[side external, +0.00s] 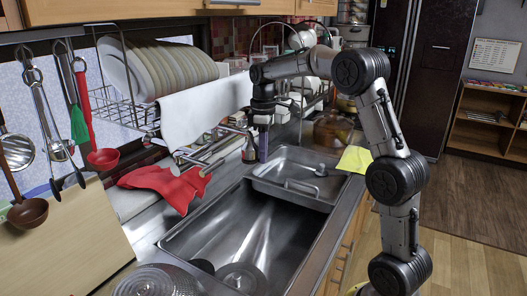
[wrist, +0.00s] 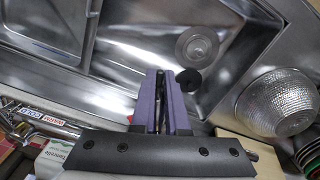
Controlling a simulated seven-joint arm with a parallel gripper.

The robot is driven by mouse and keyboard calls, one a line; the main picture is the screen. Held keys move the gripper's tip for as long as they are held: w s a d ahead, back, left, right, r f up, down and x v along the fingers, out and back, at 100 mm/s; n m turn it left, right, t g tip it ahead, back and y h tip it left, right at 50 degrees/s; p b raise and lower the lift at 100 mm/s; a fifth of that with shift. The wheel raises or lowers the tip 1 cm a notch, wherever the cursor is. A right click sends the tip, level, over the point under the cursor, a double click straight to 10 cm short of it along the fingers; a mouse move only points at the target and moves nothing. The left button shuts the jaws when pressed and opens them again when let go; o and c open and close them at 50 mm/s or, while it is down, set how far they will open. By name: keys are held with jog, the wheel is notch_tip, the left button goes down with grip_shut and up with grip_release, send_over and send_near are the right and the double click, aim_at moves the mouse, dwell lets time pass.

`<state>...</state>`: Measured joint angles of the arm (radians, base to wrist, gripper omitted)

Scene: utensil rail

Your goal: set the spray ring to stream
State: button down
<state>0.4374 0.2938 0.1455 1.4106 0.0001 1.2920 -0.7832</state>
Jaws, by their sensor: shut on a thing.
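My gripper (side external: 263,156) points down over the back edge of the sink, beside the tap. In the wrist view its two purple fingers (wrist: 161,75) are nearly together, closed on a narrow dark piece between them. This piece is at the place of the spray ring, but the fingers hide most of it. I cannot read its setting. The tap's chrome body (wrist: 42,122) shows at the lower left of the wrist view, by a label with warm and cold marks.
The steel sink (side external: 180,238) is below, with a tray (side external: 300,188) across its far end. A black disc (wrist: 190,80) lies near the drain (wrist: 197,46).

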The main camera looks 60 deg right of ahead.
jog(key=shift+s+a+r+m, duration=0.1)
jog(key=shift+a+m, duration=0.3)
jog(key=shift+m, duration=0.7)
jog(key=shift+a+m, duration=0.35)
jog(key=shift+m, duration=0.75)
jog(key=c, duration=0.9)
grip_release()
notch_tip(320, 180, up, 14)
jog(key=shift+f, duration=0.1)
